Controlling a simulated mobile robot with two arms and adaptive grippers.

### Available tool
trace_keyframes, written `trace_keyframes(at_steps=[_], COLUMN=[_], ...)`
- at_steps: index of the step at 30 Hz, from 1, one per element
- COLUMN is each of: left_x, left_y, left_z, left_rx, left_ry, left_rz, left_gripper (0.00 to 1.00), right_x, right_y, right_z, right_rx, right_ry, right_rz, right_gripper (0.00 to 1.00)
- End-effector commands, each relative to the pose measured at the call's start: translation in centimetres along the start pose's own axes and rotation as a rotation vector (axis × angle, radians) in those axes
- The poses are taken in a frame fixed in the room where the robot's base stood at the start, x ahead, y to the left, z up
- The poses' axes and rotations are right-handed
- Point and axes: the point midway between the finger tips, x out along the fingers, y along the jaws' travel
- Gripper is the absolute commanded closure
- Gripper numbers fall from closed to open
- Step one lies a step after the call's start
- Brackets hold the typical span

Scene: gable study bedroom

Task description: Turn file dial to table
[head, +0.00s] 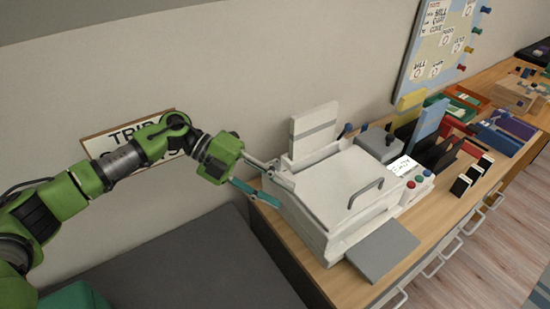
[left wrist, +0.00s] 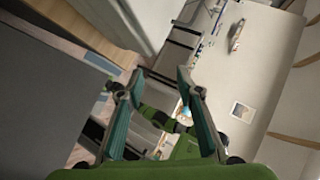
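A white desktop machine (head: 335,200) with a grey handle (head: 366,193) on its lid stands on the wooden desk in the head view. A small control panel (head: 411,170) at its right side has a lit display (head: 402,165) and a few small coloured buttons or knobs. I cannot tell which part is the file dial. My left gripper (head: 283,196) is at the machine's left side, its two teal-tipped fingers apart and nothing between them. Whether a finger touches the casing is unclear. In the left wrist view the gripper (left wrist: 160,82) is also open and empty. My right gripper is not in view.
A grey tray (head: 382,250) sticks out at the machine's front. Black upright files, coloured trays (head: 500,137) and small black-and-white blocks (head: 461,186) crowd the desk to the right. A sign (head: 110,136) hangs behind my left arm. A dark grey surface (head: 180,270) lies left of the desk.

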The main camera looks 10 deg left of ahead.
Motion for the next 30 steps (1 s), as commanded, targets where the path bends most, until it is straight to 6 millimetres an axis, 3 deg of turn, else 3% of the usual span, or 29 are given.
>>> trace_keyframes(at_steps=[5, 9, 15, 18, 23, 30], left_x=[-1.3, -4.1, -8.3, -9.4, -9.6, -7.0], left_y=[-1.1, -2.5, -5.1, -5.9, -5.8, -3.2], left_z=[1.5, 4.1, 6.9, 7.6, 8.2, 10.3], left_rx=[0.421, 0.684, 0.899, 0.942, 0.957, 0.952], left_ry=[-0.039, -0.092, -0.165, -0.186, -0.193, -0.190], left_rz=[0.333, 0.592, 0.864, 0.930, 0.961, 0.957], left_gripper=[0.67, 0.67, 0.67, 0.67, 0.67, 0.67], right_x=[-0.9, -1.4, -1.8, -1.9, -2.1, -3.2], right_y=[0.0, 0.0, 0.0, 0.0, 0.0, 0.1], right_z=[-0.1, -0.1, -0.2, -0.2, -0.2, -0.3], right_rx=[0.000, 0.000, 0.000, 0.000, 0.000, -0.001], right_ry=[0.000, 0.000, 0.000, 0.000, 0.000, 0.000], right_rz=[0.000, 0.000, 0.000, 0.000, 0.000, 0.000], right_gripper=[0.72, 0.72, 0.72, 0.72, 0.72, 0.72])
